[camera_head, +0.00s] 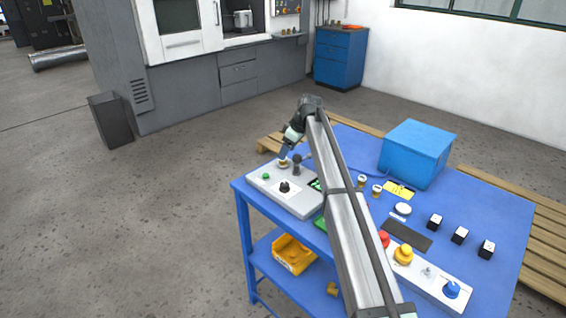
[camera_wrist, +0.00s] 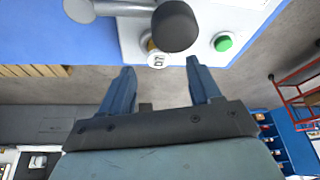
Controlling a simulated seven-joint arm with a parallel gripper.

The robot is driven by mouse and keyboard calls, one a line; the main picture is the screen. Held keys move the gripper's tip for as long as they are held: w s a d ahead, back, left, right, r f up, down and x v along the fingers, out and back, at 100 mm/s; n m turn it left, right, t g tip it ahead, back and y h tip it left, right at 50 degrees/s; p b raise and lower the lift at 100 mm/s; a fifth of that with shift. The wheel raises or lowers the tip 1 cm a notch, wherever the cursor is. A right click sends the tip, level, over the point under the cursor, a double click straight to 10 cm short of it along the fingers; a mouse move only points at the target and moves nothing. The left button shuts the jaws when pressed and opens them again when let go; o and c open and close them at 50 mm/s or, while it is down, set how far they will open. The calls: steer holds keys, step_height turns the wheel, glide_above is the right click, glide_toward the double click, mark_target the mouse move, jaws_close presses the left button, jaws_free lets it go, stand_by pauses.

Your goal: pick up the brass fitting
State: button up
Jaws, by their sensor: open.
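A small brass fitting (camera_head: 283,164) sits at the far left end of the grey control box, just below my gripper (camera_head: 285,154). In the wrist view, a brass-coloured edge (camera_wrist: 150,45) and a white round tag (camera_wrist: 157,61) show partly behind a black knob (camera_wrist: 175,26). My gripper's two blue fingers (camera_wrist: 160,66) are apart, with the tag between their tips in the picture and nothing held. Two more small brass pieces with pale tops, one (camera_head: 362,181) and another (camera_head: 377,189), stand on the blue table near the yellow card. Contact cannot be told.
The control box (camera_head: 302,203) has a green button (camera_head: 266,176) and a black selector knob (camera_head: 285,187). A dark upright knob (camera_head: 297,160) stands close right of my gripper. A blue box (camera_head: 416,152) stands at the back of the table. My arm hides the table's middle.

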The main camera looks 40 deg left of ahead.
steer(key=shift+x, duration=1.95)
steer(key=shift+c, duration=0.4)
steer(key=c, duration=1.1)
steer(key=shift+r, duration=0.15)
